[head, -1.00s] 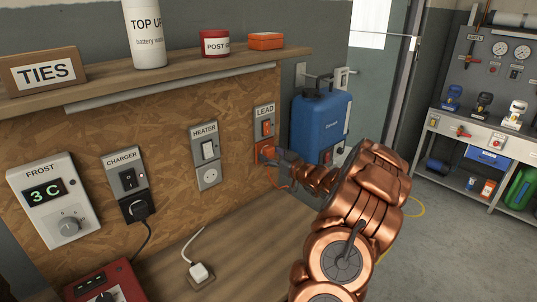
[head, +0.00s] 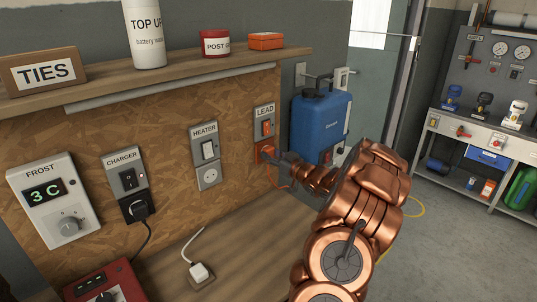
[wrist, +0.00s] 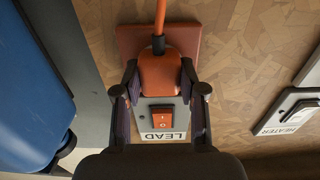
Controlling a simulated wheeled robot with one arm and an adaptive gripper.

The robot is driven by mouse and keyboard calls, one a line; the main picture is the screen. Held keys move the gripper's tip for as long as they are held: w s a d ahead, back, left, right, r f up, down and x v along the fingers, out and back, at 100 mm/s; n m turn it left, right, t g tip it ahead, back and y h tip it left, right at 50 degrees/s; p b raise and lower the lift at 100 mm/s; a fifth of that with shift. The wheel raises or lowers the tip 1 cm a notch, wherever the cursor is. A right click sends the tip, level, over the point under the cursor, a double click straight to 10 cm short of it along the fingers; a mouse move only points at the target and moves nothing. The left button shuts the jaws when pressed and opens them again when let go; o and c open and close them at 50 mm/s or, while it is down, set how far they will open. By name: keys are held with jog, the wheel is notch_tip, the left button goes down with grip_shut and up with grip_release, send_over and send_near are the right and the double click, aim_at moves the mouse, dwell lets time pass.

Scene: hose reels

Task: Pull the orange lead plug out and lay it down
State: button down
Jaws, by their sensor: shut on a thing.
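The orange lead plug (wrist: 159,74) is between the two fingertips of my gripper (wrist: 160,82) in the wrist view, which shows the scene upside down. My gripper is shut on the plug's sides. The orange lead (wrist: 160,18) runs from the plug's dark collar. Behind the plug is a red-orange socket plate (wrist: 185,38). Whether the plug is fully seated cannot be told.
A blue tank (head: 320,125) stands close to the right of the LEAD panel. The HEATER socket (head: 208,176) is empty. A black plug (head: 138,208) is in the CHARGER socket. A white plug (head: 200,273) lies on the wooden bench (head: 235,235), with bare room to its right. A shelf overhangs above.

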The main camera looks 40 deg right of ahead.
aim_at(271, 155)
jog(key=shift+s, duration=0.1)
jog(key=shift+s+a+b, duration=0.1)
jog(key=shift+s+b, duration=0.2)
jog(key=shift+s, duration=2.55)
jog(key=s+d+f+b, duration=0.1)
jog(key=s+f+b, duration=0.2)
jog(key=s+b, duration=0.5)
jog(key=s+d+f+b, duration=0.1)
jog(key=s+f+b, duration=0.2)
jog(key=s+b, duration=0.5)
jog(key=s+a+f+b, duration=0.3)
jog(key=s+f+b, duration=0.25)
jog(key=s, duration=0.35)
jog(key=s+a+f+b, duration=0.4)
jog(key=s+f+b, duration=0.15)
jog(key=s, duration=0.25)
jog(key=w, duration=0.5)
jog(key=w+b, duration=0.1)
jog(key=w, duration=1.1)
jog(key=shift+d+r+b, duration=0.3)
jog(key=shift+r+b, duration=0.05)
jog(key=shift+b, duration=0.05)
jog(key=shift+s+f, duration=0.1)
jog(key=shift+f, duration=0.2)
